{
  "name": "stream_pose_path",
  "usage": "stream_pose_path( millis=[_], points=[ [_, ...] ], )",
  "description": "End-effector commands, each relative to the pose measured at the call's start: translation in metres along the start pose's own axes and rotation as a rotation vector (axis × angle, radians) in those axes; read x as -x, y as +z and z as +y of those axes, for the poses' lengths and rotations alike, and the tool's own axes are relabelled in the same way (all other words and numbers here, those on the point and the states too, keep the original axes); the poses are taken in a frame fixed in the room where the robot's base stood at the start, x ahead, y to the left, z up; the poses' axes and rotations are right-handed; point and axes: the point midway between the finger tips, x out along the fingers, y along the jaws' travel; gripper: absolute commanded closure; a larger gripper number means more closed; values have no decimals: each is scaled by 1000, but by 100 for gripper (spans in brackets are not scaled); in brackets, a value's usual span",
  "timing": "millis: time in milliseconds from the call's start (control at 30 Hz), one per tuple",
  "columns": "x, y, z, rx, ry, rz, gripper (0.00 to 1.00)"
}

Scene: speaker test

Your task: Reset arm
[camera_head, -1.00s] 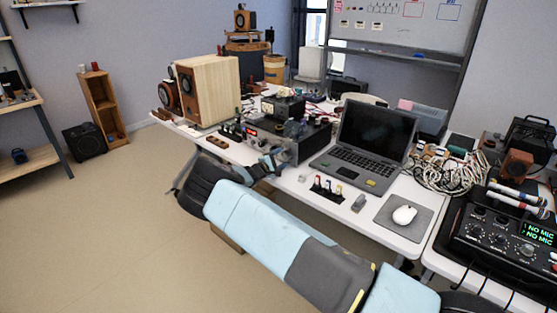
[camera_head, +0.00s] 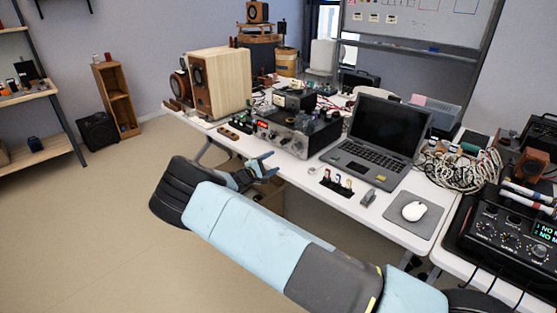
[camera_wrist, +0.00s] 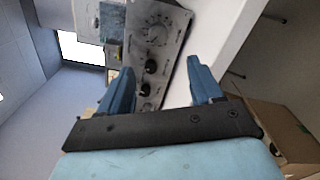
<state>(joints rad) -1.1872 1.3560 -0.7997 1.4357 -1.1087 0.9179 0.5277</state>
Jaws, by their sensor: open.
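My gripper (camera_head: 262,168) is at the front edge of the white table (camera_head: 400,235) in the head view, just in front of a grey amplifier (camera_head: 291,140) with knobs. In the wrist view my gripper (camera_wrist: 165,90) shows two blue fingers spread apart with nothing between them. The amplifier's knobbed front (camera_wrist: 158,40) lies beyond the fingers there. My light-blue arm crosses the lower middle of the head view, in front of the table.
A laptop (camera_head: 385,125), a mouse (camera_head: 414,211), a wooden speaker (camera_head: 222,80) and coiled cables (camera_head: 462,170) are on the table. A mixer (camera_head: 515,240) stands at right. A cardboard box (camera_wrist: 272,130) is under the table. Floor at left is clear.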

Motion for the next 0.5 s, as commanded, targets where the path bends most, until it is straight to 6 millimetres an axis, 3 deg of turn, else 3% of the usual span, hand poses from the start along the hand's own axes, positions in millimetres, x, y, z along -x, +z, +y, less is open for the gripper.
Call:
stream_pose_path(
  millis=[200,500],
  points=[
    [13,0,0,0,0,1,35],
    [14,0,0,0,-1,0,35]
  ],
)
